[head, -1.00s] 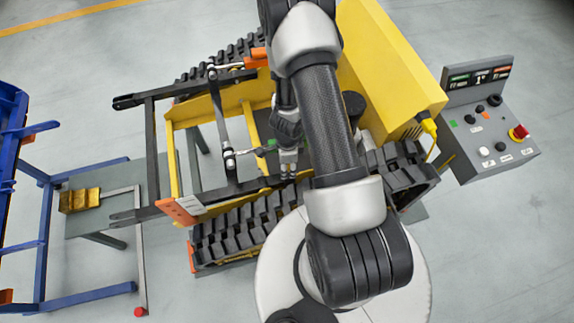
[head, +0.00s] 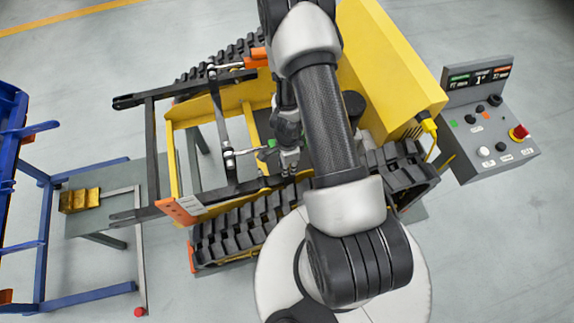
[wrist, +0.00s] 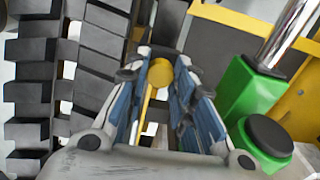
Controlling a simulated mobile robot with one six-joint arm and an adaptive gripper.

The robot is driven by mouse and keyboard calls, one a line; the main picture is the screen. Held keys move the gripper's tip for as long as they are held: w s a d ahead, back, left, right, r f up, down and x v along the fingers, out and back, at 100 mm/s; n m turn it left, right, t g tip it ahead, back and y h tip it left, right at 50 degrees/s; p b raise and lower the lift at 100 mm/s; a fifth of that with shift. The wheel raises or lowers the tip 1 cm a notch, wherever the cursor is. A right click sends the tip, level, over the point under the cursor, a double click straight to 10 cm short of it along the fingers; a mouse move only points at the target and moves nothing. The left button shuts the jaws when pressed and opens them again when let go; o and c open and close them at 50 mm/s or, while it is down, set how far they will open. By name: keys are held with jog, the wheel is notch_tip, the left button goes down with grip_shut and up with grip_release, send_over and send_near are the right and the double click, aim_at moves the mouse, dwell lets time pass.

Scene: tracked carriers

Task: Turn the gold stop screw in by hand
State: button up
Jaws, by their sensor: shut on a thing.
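The gold stop screw (wrist: 160,73) shows in the wrist view as a round gold head with a thin gold shank running down between the fingers. My gripper (wrist: 158,88) is shut on it, with the blue-lined finger pads on either side of the head. In the head view my gripper (head: 290,158) points down beside the inner edge of the near track, inside the yellow carrier frame. The screw is hidden there by the gripper and arm. The screw's lower end and seat are not clear.
The black track (wrist: 30,85) runs close to the left of the fingers in the wrist view. A green block (wrist: 250,95) with a chrome rod and a black cap stands close to the right. A grey control box (head: 490,130) stands at the right in the head view.

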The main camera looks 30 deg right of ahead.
jog(key=shift+c, duration=0.6)
jog(key=m, duration=0.6)
jog(key=shift+m, duration=0.3)
jog(key=m, duration=0.3)
jog(key=shift+m, duration=0.3)
jog(key=shift+m, duration=0.8)
jog(key=m, duration=0.4)
jog(key=shift+m, duration=0.4)
jog(key=m, duration=0.3)
